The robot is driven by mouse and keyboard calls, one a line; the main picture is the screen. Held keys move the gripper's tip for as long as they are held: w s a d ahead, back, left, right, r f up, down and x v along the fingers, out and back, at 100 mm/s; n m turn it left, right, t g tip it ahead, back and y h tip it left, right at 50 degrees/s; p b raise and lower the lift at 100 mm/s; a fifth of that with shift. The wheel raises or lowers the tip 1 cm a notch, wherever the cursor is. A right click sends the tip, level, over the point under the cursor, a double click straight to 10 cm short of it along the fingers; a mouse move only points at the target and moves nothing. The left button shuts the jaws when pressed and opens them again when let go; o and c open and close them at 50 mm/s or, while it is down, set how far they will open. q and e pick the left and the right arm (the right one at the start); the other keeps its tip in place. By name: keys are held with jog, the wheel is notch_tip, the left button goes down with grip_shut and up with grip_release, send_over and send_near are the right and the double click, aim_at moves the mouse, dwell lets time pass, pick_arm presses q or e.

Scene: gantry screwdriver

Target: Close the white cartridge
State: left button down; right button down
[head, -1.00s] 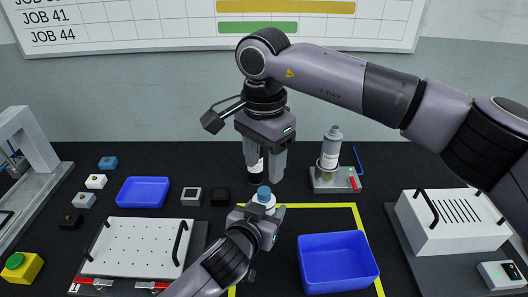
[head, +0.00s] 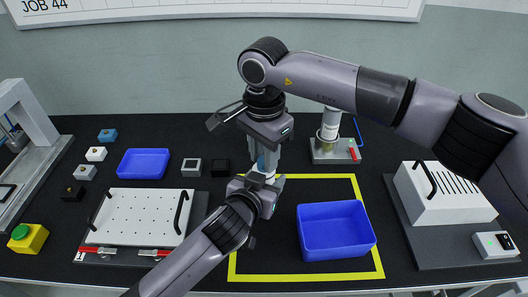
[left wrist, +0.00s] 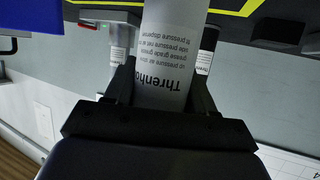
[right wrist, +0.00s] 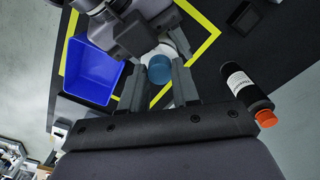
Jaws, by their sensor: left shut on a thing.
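The white cartridge (left wrist: 170,55) stands between the fingers of my left gripper (left wrist: 165,80), which is shut on it; printed text shows on its side. In the head view my left gripper (head: 262,187) is low in front of my right gripper (head: 266,165). A blue cap (right wrist: 160,68) is at the cartridge's end in the right wrist view; whether it is seated tight I cannot tell. My right gripper (right wrist: 156,82) is open, pointing down over the cap, its fingers on either side with gaps. The fingers partly hide the cap (head: 267,161) in the head view.
A blue bin (head: 336,232) stands inside the yellow outline at right. A dark cartridge with an orange cap (right wrist: 266,118) stands near my right gripper. A bottle on a stand (head: 329,132) is behind. A perforated white plate (head: 140,215) lies left of my left arm.

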jog(key=c, duration=0.8)
grip_release()
jog(key=shift+c, duration=0.2)
jog(key=shift+r, duration=2.25)
jog(key=o, duration=0.6)
jog(key=shift+c, duration=0.2)
notch_tip(320, 180, up, 12)
